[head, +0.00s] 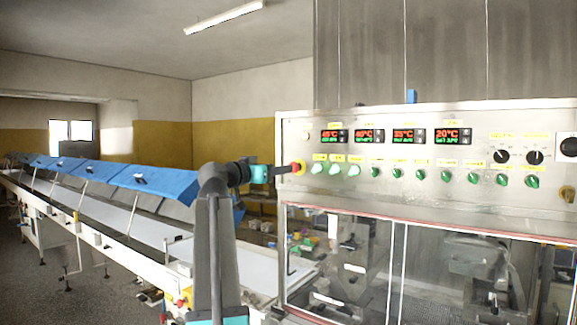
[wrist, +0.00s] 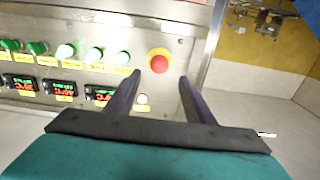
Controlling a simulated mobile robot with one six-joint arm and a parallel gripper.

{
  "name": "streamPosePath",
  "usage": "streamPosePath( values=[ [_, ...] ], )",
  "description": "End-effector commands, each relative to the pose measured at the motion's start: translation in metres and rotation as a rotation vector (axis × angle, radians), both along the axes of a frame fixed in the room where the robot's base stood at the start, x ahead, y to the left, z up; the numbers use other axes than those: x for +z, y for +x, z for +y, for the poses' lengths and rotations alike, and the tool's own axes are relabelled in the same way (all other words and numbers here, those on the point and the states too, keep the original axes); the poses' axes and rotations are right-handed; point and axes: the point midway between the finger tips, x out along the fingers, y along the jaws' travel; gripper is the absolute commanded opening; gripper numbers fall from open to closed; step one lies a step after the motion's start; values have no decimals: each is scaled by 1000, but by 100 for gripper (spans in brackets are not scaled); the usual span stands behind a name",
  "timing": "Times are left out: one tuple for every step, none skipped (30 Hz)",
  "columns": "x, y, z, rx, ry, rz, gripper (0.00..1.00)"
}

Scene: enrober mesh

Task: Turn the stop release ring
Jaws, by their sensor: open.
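The stop release ring is a red knob on a yellow base (head: 298,168) at the left end of the steel control panel. It also shows as a red round knob with a yellow rim (wrist: 159,62) in the wrist view, just beyond my fingertips. My gripper (head: 281,170) is beside the knob in the head view, reaching in from the left. In the wrist view my gripper (wrist: 171,80) is open, its two dark fingers apart, with the knob ahead of the gap and toward the left finger. I see no clear contact.
The control panel (head: 400,148) carries several green switches, lit displays and dials right of the knob. Below it are glazed doors (head: 345,255). A conveyor with blue covers (head: 150,178) runs off to the left. In the wrist view, open room lies right of the panel edge.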

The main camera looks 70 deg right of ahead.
Motion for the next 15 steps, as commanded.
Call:
streamPosePath(
  values=[
    [3, -2, -9, -2, 1, 1, 49],
    [2, -3, -13, -3, 1, 1, 49],
    [2, -5, -19, -2, 1, 1, 49],
    [2, -6, -23, -2, 1, 1, 49],
    [2, -7, -27, -2, 1, 1, 49],
    [3, -8, -32, -2, 1, 1, 49],
    [3, -9, -36, -2, 1, 1, 49],
    [3, -11, -41, -2, 1, 1, 49],
    [2, -12, -46, -1, 1, 1, 49],
    [2, -13, -50, -1, 1, 1, 49],
    [2, -14, -54, -1, 2, 0, 49],
    [2, -15, -58, -1, 2, 0, 49],
    [2, -16, -61, -1, 1, 1, 49],
    [2, -17, -64, -1, 1, 1, 49],
    [2, -17, -67, -1, 0, 1, 49]
  ],
)
